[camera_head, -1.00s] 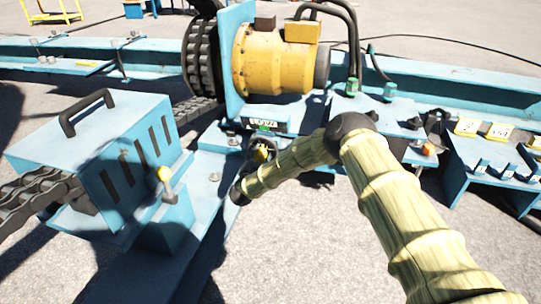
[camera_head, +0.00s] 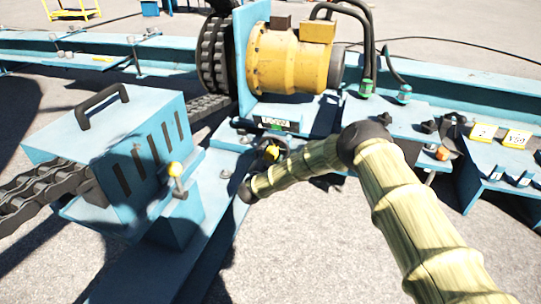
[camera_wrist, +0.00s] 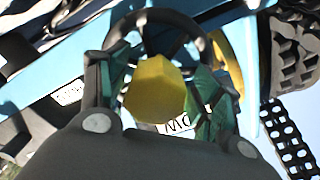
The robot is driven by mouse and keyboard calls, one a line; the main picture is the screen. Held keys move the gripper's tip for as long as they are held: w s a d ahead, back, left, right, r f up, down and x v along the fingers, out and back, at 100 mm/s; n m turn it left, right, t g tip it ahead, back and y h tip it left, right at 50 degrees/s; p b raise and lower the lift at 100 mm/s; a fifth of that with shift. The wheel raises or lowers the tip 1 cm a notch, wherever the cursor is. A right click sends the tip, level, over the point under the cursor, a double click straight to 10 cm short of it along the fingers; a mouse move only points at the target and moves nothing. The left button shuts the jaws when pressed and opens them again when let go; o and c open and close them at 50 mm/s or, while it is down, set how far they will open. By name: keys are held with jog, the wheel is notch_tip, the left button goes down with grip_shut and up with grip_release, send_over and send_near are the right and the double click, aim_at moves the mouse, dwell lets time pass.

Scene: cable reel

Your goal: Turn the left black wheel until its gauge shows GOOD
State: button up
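A black wheel rim (camera_wrist: 140,18) arches around a yellow block (camera_wrist: 155,90) in the wrist view. My gripper (camera_wrist: 158,98) has its dark green fingers on either side of that block, inside or over the rim. Whether they press on it I cannot tell. In the head view my gripper (camera_head: 266,160) is low in front of the motor mount, and my own forearm hides most of the wheel there. A white gauge label (camera_wrist: 176,126) shows upside down and partly covered, apparently reading LOW. The gauge (camera_head: 279,123) is small in the head view, with a green mark beside it.
A yellow motor (camera_head: 290,60) with black hoses stands behind the gauge. A blue slotted box (camera_head: 118,135) with a handle and a heavy chain (camera_head: 40,190) is at left. Yellow plates (camera_head: 484,132) sit on the right.

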jog(key=shift+d, duration=0.15)
jog(key=v, duration=1.2)
dwell(1.2)
